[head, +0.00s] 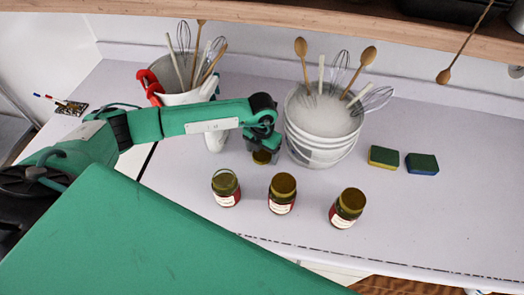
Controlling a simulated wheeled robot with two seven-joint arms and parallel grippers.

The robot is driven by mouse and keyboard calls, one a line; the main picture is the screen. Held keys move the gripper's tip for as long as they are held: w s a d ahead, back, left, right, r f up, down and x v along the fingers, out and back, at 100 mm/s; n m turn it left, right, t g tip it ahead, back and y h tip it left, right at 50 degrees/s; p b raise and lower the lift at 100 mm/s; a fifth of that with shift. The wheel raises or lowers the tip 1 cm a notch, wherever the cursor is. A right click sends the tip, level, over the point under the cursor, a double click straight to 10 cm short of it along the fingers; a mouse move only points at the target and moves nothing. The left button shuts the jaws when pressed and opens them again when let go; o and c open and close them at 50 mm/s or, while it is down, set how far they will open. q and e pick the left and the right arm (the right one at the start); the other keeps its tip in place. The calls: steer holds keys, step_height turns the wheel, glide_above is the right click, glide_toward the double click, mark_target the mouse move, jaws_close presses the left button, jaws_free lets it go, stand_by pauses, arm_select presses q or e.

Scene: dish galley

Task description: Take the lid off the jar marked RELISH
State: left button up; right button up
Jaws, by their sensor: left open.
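Three dark glass jars with red and white labels stand in a row on the counter; the label words are too small to read. The middle jar (282,196) and the right jar (345,210) have olive-gold lids on. The left jar (227,190) shows a paler, glassy top and seems to have no lid. My left gripper (262,153) is open and points down behind the row. A round olive-gold thing (262,157), probably a lid, shows between its fingers; whether it touches them or the counter I cannot tell. My right gripper is not in view.
A white bucket of whisks and wooden spoons (318,150) stands just right of my left gripper. Another utensil container (182,97) with a red-handled item stands behind my arm. Two sponges (384,157) (422,164) lie at the right. The counter's right front is clear.

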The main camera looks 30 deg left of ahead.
mark_target(262, 154)
arm_select(q)
steer(key=shift+r, duration=0.15)
step_height(262, 154, up, 12)
steer(key=b, duration=0.4)
